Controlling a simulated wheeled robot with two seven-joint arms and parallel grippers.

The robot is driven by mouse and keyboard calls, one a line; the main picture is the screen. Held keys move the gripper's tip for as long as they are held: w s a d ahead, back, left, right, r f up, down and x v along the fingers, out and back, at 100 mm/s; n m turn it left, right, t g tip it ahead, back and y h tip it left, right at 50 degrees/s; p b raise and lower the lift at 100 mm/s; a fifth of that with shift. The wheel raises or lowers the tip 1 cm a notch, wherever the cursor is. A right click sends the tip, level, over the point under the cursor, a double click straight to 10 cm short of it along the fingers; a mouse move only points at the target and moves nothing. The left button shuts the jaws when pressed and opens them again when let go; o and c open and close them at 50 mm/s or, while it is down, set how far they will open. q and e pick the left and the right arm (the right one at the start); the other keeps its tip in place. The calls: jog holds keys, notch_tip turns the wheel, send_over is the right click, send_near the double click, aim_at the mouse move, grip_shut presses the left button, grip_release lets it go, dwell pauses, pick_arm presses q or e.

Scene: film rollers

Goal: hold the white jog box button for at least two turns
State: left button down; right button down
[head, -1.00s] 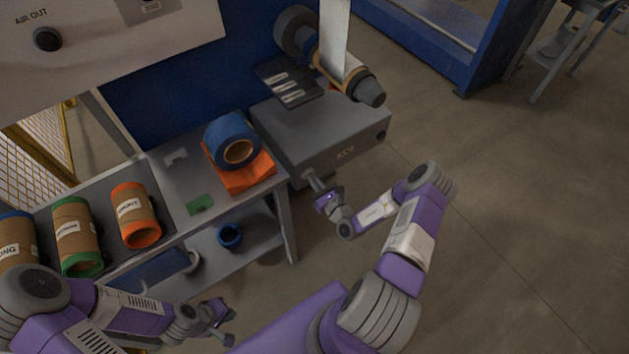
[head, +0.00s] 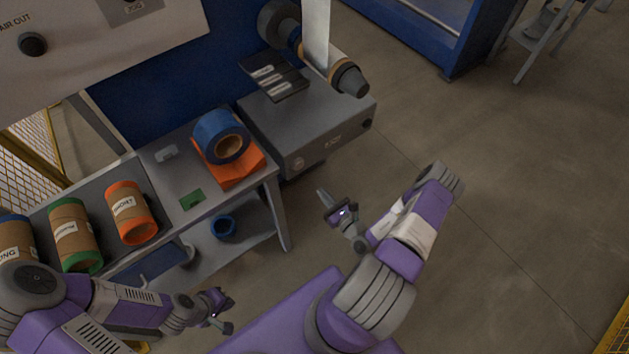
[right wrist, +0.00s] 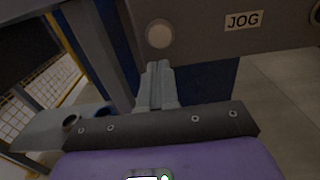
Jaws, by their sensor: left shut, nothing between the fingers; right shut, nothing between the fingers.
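The grey jog box (head: 350,122) stands right of the bench, its JOG label on the front face. Its round white button (right wrist: 159,35) shows in the right wrist view left of the JOG label, and small in the head view (head: 298,162). My right gripper (head: 322,193) is shut and empty in front of the box, its tips apart from the button. In the right wrist view its closed fingers (right wrist: 157,68) point up just below the button. My left gripper (head: 226,310) is shut and empty at the lower left, in front of the bench.
The bench (head: 180,228) holds a blue roll (head: 213,131) on an orange stack (head: 240,168) and several cardboard cores. A roller (head: 345,78) with a white web hangs above the box. A blue ring (head: 223,226) lies on the lower shelf.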

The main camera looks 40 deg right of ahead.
jog(key=shift+s, duration=1.05)
jog(key=shift+a, duration=0.1)
jog(key=s+a+r+n+g+y, duration=0.1)
jog(key=s+a+n+g+y, duration=0.1)
jog(key=a+n+g+y, duration=0.65)
jog(key=s+a+r+n+g+y, duration=0.2)
jog(key=a+n+y, duration=0.3)
jog(key=a, duration=0.8)
jog(key=s+a+f+n+g+h, duration=0.1)
jog(key=s+f+n+g+h, duration=0.15)
jog(key=s+n+g, duration=0.35)
jog(key=s+a+f+n+g+h, duration=0.1)
jog(key=s+a+n+g+h, duration=0.15)
jog(key=s+n+g, duration=0.35)
jog(key=w+d+n+t+h, duration=0.2)
jog(key=w+n+t+h, duration=0.2)
jog(key=w+n, duration=0.3)
jog(key=shift+w+f+n+t+h, duration=0.2)
jog(key=shift+n+t+h, duration=0.15)
jog(key=shift+t, duration=0.2)
